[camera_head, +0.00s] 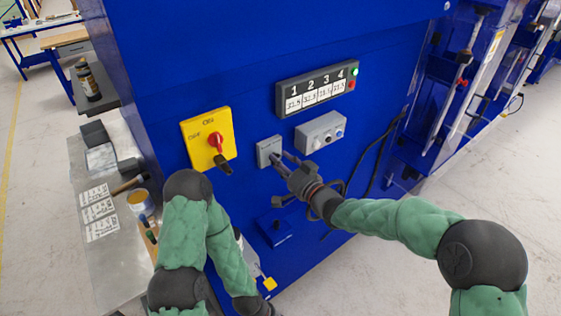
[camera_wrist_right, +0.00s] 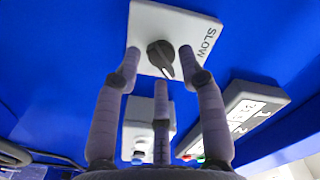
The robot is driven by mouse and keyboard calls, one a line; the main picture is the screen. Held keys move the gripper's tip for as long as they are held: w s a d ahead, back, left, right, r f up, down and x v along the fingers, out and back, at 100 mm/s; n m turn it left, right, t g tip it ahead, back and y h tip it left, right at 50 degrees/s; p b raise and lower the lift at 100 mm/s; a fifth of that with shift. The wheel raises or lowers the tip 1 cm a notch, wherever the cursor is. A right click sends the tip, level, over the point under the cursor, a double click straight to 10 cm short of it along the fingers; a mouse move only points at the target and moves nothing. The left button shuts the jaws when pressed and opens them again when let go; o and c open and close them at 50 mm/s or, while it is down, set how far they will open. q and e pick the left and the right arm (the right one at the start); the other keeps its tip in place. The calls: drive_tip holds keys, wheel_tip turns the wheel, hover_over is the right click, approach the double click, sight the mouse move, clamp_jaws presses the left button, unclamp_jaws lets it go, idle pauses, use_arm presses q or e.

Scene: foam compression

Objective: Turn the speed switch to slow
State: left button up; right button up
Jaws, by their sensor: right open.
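The speed switch is a small light grey plate (camera_head: 266,147) on the blue machine front. In the right wrist view, the plate (camera_wrist_right: 150,20) carries a black knob (camera_wrist_right: 158,52) and the word SLOW on its right side. The knob's pointer is angled down and slightly right in that view. My right gripper (camera_head: 280,158) is open in front of the switch. In the wrist view, its fingers (camera_wrist_right: 160,64) are spread around the knob, one to each side and one below. I cannot tell whether they touch it. My left arm is low in the head view; its gripper does not show.
A yellow plate with a red rotary switch (camera_head: 216,141) is left of the speed switch. A grey button box (camera_head: 320,132) and a numbered display panel (camera_head: 317,88) are to its right. A metal side table (camera_head: 110,262) with tools stands at left.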

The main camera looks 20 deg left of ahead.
drive_tip(key=shift+w+a, duration=0.15)
drive_tip(key=shift+a, duration=0.1)
clamp_jaws()
drive_tip(key=shift+f, duration=0.1)
drive_tip(key=n+b, duration=0.5)
drive_tip(key=n, duration=0.1)
drive_tip(key=n+b, duration=1.1)
drive_tip(key=n, duration=0.1)
drive_tip(key=shift+a+r+b, duration=0.1)
drive_tip(key=shift+r+b, duration=0.2)
drive_tip(key=shift+r, duration=0.1)
